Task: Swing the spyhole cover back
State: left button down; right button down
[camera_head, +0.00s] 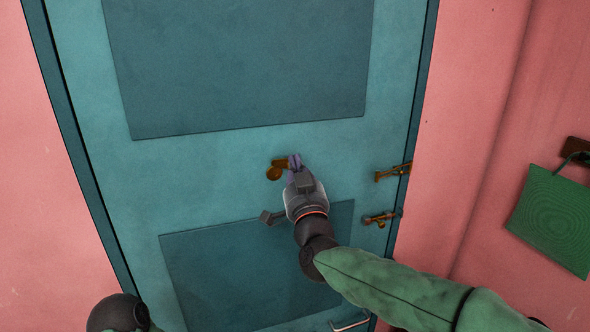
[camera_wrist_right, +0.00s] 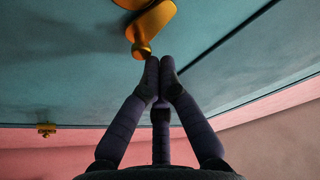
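The brass spyhole cover (camera_head: 274,173) is on the teal door, in the band between its two dark panels. In the right wrist view, a brass plate (camera_wrist_right: 155,18) with a small knob (camera_wrist_right: 141,50) hangs in front of the fingertips. A second brass piece is cut off at the top edge. I cannot tell whether the spyhole itself is covered. My right gripper (camera_head: 294,162) is just right of the cover. In the wrist view its fingertips (camera_wrist_right: 160,66) are together, with nothing seen between them. They are close to the knob; contact is unclear. My left gripper is out of view.
Two brass fittings, an upper (camera_head: 393,172) and a lower (camera_head: 381,218), sit near the door's right edge. A metal handle (camera_head: 350,323) shows at the bottom. A green board (camera_head: 553,218) hangs on the pink wall at right. The door's left side is clear.

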jog(key=m, duration=0.1)
jog(key=f+m+h+b, duration=0.1)
jog(key=m, duration=0.1)
jog(key=shift+h, duration=0.3)
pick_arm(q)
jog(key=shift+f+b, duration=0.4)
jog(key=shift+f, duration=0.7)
pick_arm(e)
jog(key=shift+s+a+f+m+g+h, duration=0.15)
jog(key=shift+f+m+g+h, duration=0.35)
jog(key=shift+m, duration=1.35)
jog(key=shift+w+a+f+m+g+h, duration=0.1)
jog(key=shift+f+m+g+h, duration=0.35)
jog(key=shift+m, duration=1.45)
jog(key=shift+s+a+f+m+g+h, duration=0.15)
jog(key=shift+f+m+g+h, duration=0.3)
jog(key=shift+m, duration=1.4)
jog(key=shift+a+m, duration=0.1)
jog(key=shift+m, duration=0.3)
